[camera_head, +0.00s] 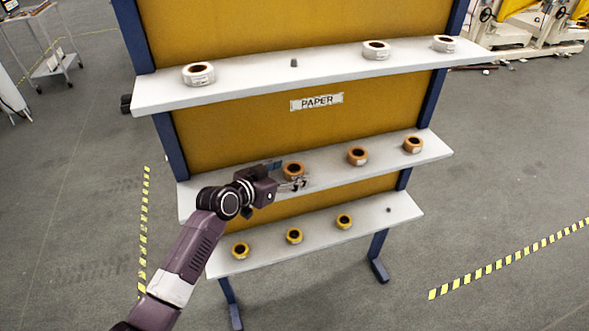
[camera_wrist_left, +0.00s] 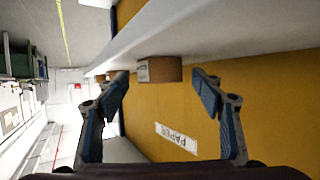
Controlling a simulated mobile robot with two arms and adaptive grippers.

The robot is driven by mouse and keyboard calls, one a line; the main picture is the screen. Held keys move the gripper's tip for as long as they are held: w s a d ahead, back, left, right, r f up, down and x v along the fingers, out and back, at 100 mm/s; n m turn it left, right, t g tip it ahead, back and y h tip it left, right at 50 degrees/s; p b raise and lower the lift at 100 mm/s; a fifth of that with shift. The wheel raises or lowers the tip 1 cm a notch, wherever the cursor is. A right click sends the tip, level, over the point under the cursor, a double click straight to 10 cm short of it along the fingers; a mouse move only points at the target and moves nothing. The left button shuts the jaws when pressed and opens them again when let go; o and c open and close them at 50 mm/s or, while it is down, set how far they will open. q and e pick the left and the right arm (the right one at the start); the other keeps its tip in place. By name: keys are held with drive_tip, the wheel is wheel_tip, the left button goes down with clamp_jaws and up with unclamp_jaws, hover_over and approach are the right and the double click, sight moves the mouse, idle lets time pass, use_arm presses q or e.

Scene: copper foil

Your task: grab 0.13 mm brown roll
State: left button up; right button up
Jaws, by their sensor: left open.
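Three brown rolls stand on the middle shelf (camera_head: 325,166): a left one (camera_head: 293,170), a middle one (camera_head: 357,156) and a right one (camera_head: 412,144). No thickness marking can be read. My left gripper (camera_head: 298,184) is open and empty, just in front of the left brown roll and partly covering its front. In the left wrist view, which is upside down, a brown roll (camera_wrist_left: 160,69) with a pale label on its side sits on the shelf, between and beyond the two open fingers (camera_wrist_left: 163,85). My right gripper is not in view.
White rolls (camera_head: 198,74) stand on the top shelf (camera_head: 245,79), and yellow rolls (camera_head: 294,236) on the bottom shelf (camera_head: 275,252). A PAPER sign (camera_head: 317,102) hangs on the yellow back panel. Blue posts frame the rack. The floor to the right is open.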

use_arm(q)
drive_tip(key=shift+w+d+f, duration=0.25)
drive_tip(key=shift+w+d, duration=0.1)
drive_tip(key=shift+w, duration=0.1)
drive_tip(key=c, duration=1.2)
drive_tip(key=shift+c, duration=0.3)
drive_tip(key=shift+r, duration=0.1)
